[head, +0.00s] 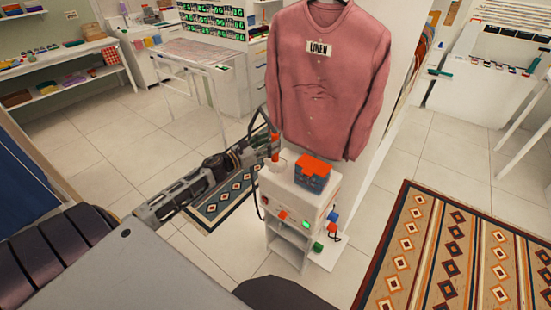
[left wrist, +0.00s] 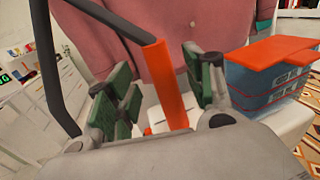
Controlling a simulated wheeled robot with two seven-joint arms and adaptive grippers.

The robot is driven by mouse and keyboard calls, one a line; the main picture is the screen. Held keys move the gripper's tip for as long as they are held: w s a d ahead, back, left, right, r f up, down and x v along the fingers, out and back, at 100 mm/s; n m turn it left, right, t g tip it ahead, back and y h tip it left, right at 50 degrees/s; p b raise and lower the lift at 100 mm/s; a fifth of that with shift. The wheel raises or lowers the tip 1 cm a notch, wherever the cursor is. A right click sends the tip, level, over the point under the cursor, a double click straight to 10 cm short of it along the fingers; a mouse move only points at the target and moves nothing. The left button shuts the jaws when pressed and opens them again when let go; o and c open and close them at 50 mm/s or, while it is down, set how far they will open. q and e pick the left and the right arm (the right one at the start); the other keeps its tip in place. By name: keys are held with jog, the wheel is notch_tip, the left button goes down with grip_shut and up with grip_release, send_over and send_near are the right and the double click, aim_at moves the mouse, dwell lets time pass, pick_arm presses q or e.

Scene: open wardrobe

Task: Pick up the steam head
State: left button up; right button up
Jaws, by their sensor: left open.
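The steam head shows an upright orange handle (head: 275,148) with a black hose, above a white steamer cart (head: 292,186). In the left wrist view the orange handle (left wrist: 168,85) stands between the green-padded fingers of my left gripper (left wrist: 163,97). The fingers are open, with a visible gap on each side of the handle. In the head view my left gripper (head: 263,147) reaches in from the left at the handle. The handle's lower end is partly hidden by the gripper. My right gripper is not in view.
A blue box with an orange lid (head: 313,172) sits on the cart just right of the handle. A pink shirt labelled LINEN (head: 325,85) hangs close behind. The black hose (left wrist: 62,80) loops at the gripper's left. A patterned rug (head: 450,250) lies at right.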

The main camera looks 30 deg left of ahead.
aim_at(272, 141)
pick_arm(q)
jog(key=shift+p+x, duration=0.3)
jog(key=shift+x, duration=0.8)
jog(key=shift+w+d, duration=0.35)
jog(key=shift+w, duration=0.2)
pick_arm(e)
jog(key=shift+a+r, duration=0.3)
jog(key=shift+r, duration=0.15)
pick_arm(q)
jog(key=shift+c, duration=0.4)
jog(key=c, duration=1)
jog(key=shift+r, duration=0.1)
grip_shut()
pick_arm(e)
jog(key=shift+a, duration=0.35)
